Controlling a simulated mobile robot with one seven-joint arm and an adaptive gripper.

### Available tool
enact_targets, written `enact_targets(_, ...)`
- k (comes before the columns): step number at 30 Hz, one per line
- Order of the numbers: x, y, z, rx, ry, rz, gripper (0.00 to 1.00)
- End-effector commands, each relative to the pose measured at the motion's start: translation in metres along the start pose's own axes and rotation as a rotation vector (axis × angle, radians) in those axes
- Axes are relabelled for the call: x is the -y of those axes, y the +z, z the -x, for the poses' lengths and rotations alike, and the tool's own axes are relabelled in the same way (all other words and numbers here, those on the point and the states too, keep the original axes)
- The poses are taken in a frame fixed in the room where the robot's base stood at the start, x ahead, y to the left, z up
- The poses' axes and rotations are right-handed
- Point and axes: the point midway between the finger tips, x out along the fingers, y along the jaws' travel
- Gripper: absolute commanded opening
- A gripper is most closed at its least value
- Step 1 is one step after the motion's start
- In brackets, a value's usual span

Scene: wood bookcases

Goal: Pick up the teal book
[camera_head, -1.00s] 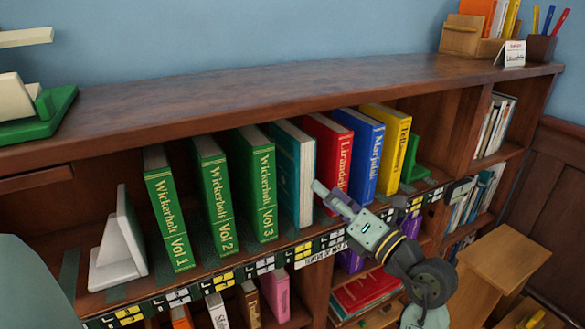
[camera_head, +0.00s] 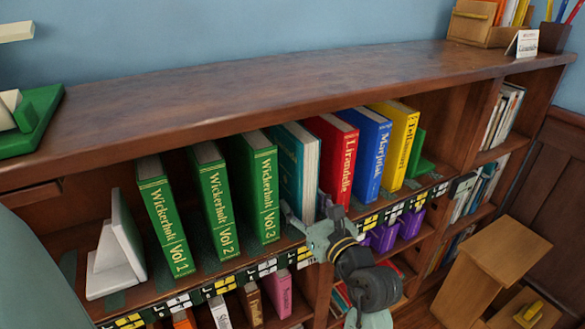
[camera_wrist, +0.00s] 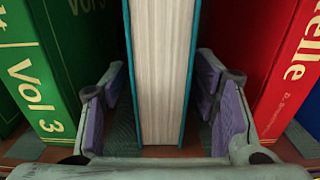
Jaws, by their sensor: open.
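The teal book (camera_head: 290,165) stands upright on the upper shelf, between the green Wickerholt Vol 3 book (camera_head: 255,190) and the red book (camera_head: 334,155). Its pale page edges face outward. My gripper (camera_head: 302,222) is at the shelf front, before the lower part of the teal book. In the wrist view the teal book (camera_wrist: 161,70) runs down the middle, between the open purple-padded fingers of my gripper (camera_wrist: 161,100). A gap shows on each side of the book, wider on the right. The fingertips' depth along the book is hard to tell.
Green volumes stand to the left, with a white bookend (camera_head: 116,250) beyond them. A blue book (camera_head: 370,150) and a yellow book (camera_head: 398,140) stand to the right. The labelled shelf edge (camera_head: 215,284) runs beneath. The bookcase top (camera_head: 260,85) is mostly clear.

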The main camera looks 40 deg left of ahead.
Motion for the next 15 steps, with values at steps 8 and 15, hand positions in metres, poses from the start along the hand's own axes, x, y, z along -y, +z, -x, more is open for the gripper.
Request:
enact_targets(8,0.0,0.003,-0.04,-0.002,0.002,-0.001,0.55)
enact_targets(15,0.0,0.001,-0.049,-0.001,0.0,0.0,0.55)
